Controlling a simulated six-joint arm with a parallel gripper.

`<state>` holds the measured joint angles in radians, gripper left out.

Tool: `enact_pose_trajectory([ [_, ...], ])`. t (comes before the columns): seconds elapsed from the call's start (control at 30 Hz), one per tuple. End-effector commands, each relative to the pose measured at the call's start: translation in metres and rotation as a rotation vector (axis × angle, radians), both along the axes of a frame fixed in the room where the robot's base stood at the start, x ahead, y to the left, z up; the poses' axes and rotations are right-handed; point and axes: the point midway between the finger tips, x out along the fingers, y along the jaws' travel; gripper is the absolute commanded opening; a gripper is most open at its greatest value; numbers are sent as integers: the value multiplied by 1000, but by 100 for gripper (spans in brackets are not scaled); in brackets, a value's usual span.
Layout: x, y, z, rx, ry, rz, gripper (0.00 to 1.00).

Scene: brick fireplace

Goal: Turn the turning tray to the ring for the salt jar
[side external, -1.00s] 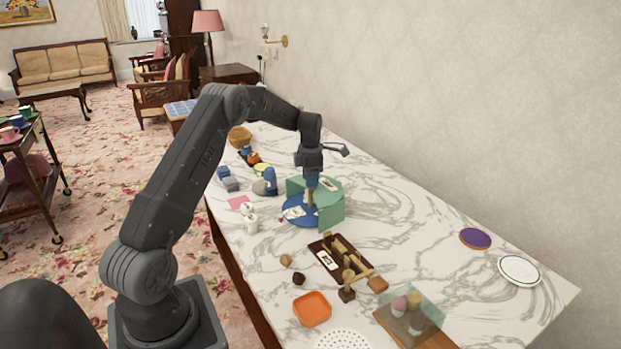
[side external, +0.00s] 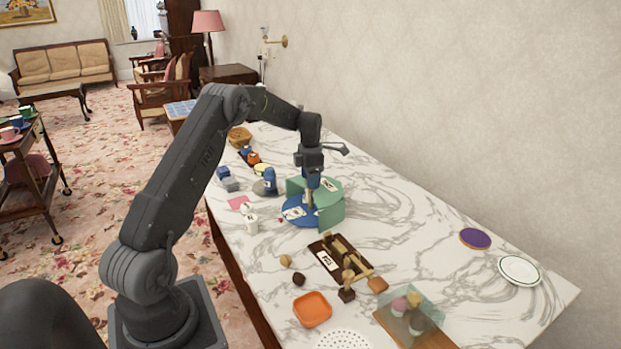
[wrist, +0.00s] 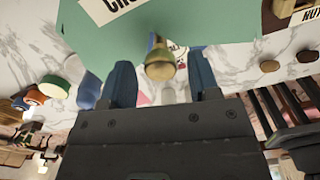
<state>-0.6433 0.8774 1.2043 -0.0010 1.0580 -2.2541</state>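The turning tray (side external: 297,220) is a blue disc on the marble table, partly under a green curved cover (side external: 331,212). A white label (side external: 294,213) lies on its open part. My gripper (side external: 312,202) points down over the tray beside the cover. In the wrist view, its two blue fingers (wrist: 161,82) stand apart, on either side of a tan knob (wrist: 160,64). Gaps show between the knob and both fingers. The green cover fills the top of that view, with a partly cut-off label. Small white jars (side external: 250,222) stand left of the tray; I cannot tell which is salt.
A dark wooden rack (side external: 340,258) with a label stands in front of the tray. An orange dish (side external: 312,309) and a clear box (side external: 413,312) are nearer. A blue object (side external: 270,181) stands behind left. The marble right of the cover is clear up to a purple disc (side external: 475,238).

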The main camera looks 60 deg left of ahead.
Motion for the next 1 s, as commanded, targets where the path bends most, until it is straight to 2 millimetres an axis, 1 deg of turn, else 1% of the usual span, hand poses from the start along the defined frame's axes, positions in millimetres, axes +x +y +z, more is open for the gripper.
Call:
enact_pose_trajectory([
  [0.23, 0, 0, -1, 0, 2, -2, 58],
  [0.37, 0, 0, 7, 1, 0, -2, 58],
  [0.47, 0, 0, 21, 3, -2, -2, 58],
  [0.8, 0, 0, 96, 2, -3, -2, 58],
  [0.9, 0, 0, 113, 3, -2, -1, 58],
  [1.0, 0, 0, 126, 2, -1, -1, 58],
])
